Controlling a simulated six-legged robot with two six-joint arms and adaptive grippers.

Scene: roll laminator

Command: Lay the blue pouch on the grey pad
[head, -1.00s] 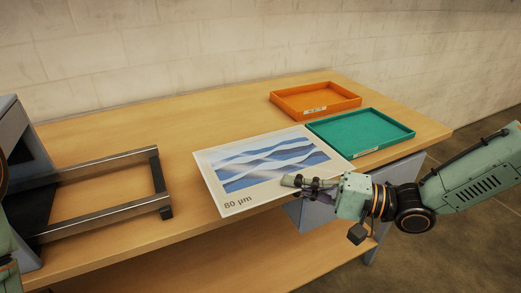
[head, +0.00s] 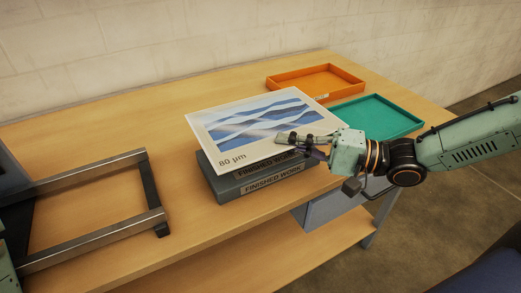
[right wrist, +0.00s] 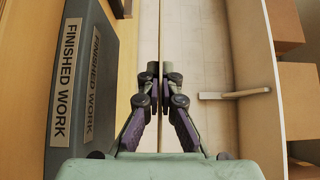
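The blue pouch (head: 255,122) is a flat white-edged sheet with a blue wave picture and "80 µm" on it. My right gripper (head: 285,138) is shut on its right front edge and holds it roughly level. The grey pad (head: 270,184), a block marked "FINISHED WORK" on its top and front, is on the bench under the pouch. The pouch hides most of its top. In the right wrist view the fingers (right wrist: 159,75) are closed on the pouch's thin edge, apart from the pad (right wrist: 95,35). My left gripper is out of view.
An orange tray (head: 352,72) and a green tray (head: 405,118) lie at the back right of the bench (head: 100,115). A metal frame (head: 90,232) of the laminator stands at the left. Bare bench lies between the frame and the pad.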

